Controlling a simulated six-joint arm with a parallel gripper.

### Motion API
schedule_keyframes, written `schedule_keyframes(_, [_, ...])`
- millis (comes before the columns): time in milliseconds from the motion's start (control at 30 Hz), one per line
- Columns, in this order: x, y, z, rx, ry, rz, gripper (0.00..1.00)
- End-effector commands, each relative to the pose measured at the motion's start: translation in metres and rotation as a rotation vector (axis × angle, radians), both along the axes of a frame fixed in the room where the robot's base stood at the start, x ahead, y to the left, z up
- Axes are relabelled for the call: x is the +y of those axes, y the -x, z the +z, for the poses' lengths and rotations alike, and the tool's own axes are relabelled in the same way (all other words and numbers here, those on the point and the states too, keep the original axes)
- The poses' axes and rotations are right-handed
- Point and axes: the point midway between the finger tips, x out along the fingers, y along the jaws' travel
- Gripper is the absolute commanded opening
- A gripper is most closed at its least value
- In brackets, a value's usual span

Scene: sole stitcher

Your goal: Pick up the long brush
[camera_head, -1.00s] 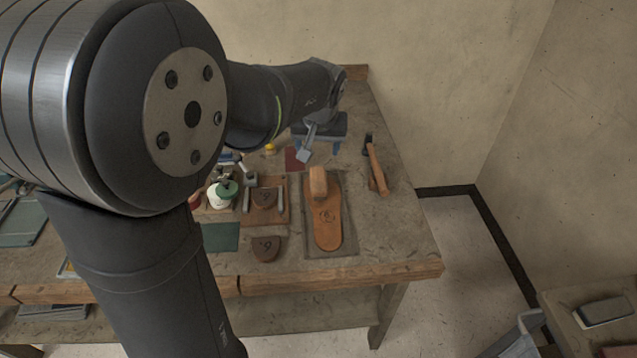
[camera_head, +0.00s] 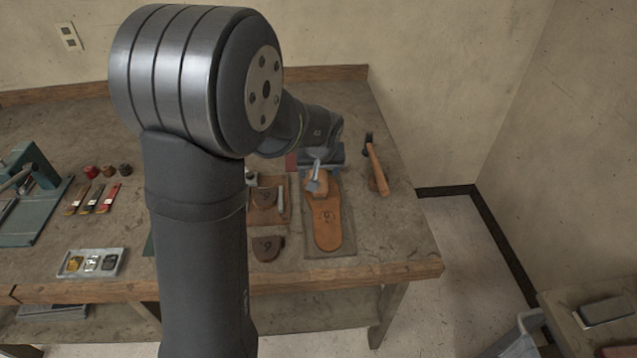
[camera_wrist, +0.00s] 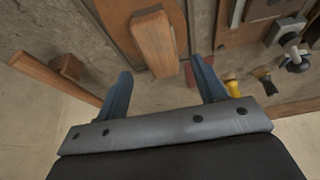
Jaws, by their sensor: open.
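No bristles show.
A hammer (camera_head: 377,168) lies right of the sole, its handle toward the front. Left of the sole are a dark heel piece (camera_head: 267,248) and a brown mat with tools. My arm hides the bench middle. Yellow-handled tools (camera_wrist: 232,87) sit right of my fingers in the wrist view.

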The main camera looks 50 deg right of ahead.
Motion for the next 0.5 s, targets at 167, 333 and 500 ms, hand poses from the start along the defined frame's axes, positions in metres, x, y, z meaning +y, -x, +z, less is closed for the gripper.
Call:
schedule_keyframes(167, [-0.003, -0.004, -0.018, 0.001, -0.003, 0.000, 0.64])
schedule_keyframes(333, [-0.009, -0.009, -0.040, 0.000, -0.002, -0.001, 0.64])
schedule_keyframes(500, [-0.012, -0.012, -0.049, 0.001, 0.000, -0.001, 0.64])
